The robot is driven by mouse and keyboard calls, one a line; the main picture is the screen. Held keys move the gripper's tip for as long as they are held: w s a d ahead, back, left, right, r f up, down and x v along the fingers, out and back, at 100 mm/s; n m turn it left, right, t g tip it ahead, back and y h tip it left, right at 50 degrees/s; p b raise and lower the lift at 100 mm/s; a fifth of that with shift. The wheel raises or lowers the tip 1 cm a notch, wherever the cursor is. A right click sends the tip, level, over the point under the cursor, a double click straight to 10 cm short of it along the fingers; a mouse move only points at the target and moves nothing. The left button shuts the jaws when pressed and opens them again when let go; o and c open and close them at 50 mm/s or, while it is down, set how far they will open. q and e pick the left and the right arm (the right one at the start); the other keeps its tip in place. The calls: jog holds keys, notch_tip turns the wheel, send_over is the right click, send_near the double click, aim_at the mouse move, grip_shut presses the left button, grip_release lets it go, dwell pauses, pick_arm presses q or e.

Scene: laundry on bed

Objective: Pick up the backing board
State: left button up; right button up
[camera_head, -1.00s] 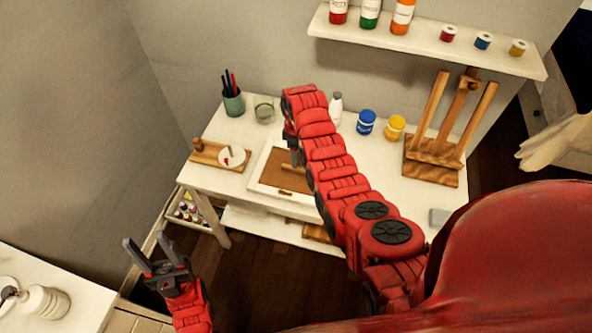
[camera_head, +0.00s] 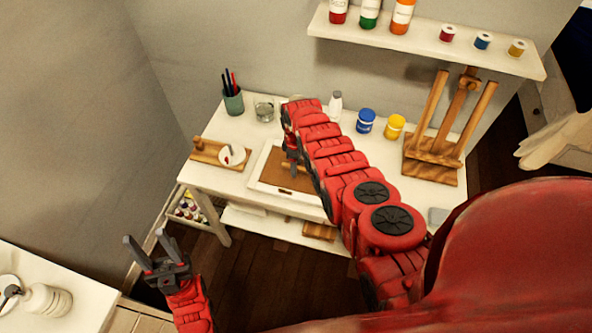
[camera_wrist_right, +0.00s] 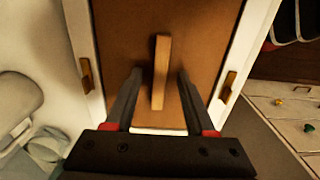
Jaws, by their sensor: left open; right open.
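The brown backing board (camera_head: 271,176) lies inside a white frame (camera_head: 254,181) on the white table. A light wooden bar stands up on the board as a handle (camera_wrist_right: 161,60). My right gripper (camera_head: 291,174) is over the board, pointing down. In the right wrist view its open fingers (camera_wrist_right: 159,76) are on either side of the handle, with gaps between; whether they are low enough to be level with it is hard to tell. Small wooden tabs sit on the frame's left side (camera_wrist_right: 87,75) and right side (camera_wrist_right: 228,86). My left gripper (camera_head: 148,243) is open and empty, away from the table.
A wooden tray with a white dish (camera_head: 232,155) is left of the frame. A brush cup (camera_head: 233,101), glass (camera_head: 264,108), white bottle (camera_head: 335,104), blue jar (camera_head: 366,121), yellow jar (camera_head: 394,127) and easel (camera_head: 436,150) stand behind and right. A shelf (camera_head: 430,45) hangs above.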

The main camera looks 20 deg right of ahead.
jog(key=shift+c, duration=0.2)
grip_shut()
jog(key=shift+r, duration=0.15)
dwell(0.3)
